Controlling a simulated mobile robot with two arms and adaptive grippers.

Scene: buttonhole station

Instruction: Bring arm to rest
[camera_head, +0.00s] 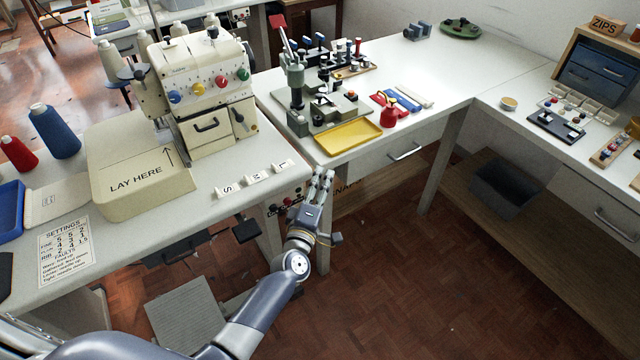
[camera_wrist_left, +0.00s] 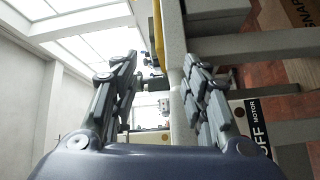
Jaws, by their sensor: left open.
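My left gripper (camera_head: 322,184) is open and empty. In the head view it is raised in front of the tables, near the corner where the sewing table meets the white bench, with its fingers pointing away from me. In the left wrist view both fingers (camera_wrist_left: 158,80) are spread apart with nothing between them. The bench edge and a table leg show behind and between them. My right gripper is in neither view.
A serger (camera_head: 205,85) and a "LAY HERE" block (camera_head: 140,175) stand on the left table. A yellow tray (camera_head: 348,137) and a press (camera_head: 297,85) are on the bench just beyond my gripper. A grey bin (camera_head: 503,187) sits on the low shelf. The floor (camera_head: 420,290) at right is clear.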

